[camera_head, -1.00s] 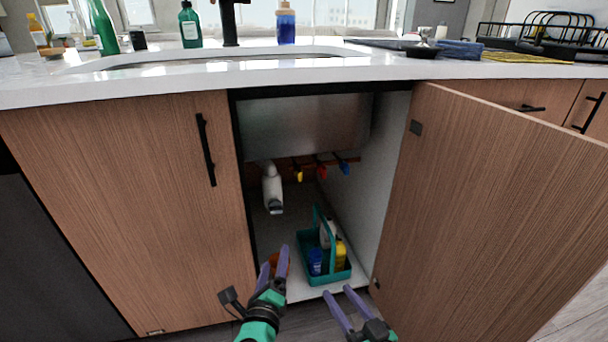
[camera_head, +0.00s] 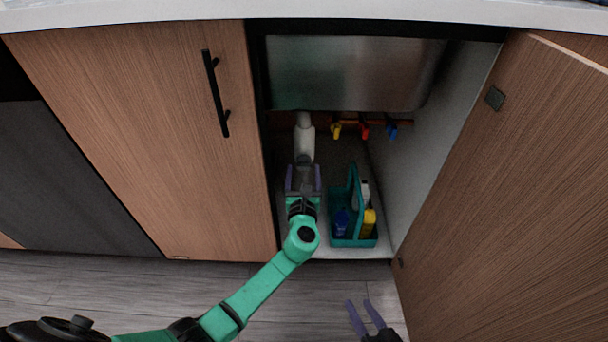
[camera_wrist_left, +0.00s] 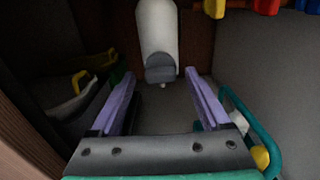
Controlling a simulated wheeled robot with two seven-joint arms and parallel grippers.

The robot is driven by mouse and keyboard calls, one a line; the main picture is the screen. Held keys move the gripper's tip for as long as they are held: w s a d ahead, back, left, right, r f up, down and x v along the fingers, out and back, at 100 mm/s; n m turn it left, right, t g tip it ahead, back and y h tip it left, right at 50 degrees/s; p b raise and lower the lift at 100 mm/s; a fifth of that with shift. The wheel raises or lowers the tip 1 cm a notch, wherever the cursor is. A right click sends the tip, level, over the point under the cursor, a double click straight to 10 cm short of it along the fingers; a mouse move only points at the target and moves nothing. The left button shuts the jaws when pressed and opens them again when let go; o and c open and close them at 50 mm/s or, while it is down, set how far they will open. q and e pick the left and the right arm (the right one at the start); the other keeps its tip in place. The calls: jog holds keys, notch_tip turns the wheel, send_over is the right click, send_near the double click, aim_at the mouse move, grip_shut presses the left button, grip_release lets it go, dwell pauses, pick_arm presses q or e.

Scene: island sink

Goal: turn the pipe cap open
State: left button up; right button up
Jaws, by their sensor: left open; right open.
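The white drain pipe (camera_head: 304,138) hangs under the sink inside the open cabinet. Its grey cap (camera_wrist_left: 160,68) is at the lower end, between my left fingertips in the left wrist view. My left gripper (camera_head: 303,172) is open and reaches into the cabinet, one finger on each side of the cap, with a visible gap on both sides in the wrist view. Whether the fingertips reach the cap's depth is hard to tell. My right gripper (camera_head: 359,304) is open and empty, low over the floor in front of the cabinet.
A teal caddy (camera_head: 340,239) with bottles stands right of my left gripper. Yellow, red (camera_head: 364,131) and blue valve handles hang behind. The open door (camera_head: 500,190) bounds the right side; the closed door (camera_head: 150,150) the left. The steel sink basin (camera_head: 350,75) is above.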

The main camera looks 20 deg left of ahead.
pick_arm(q)
jog(key=shift+w, duration=0.5)
jog(key=shift+c, duration=0.3)
grip_shut()
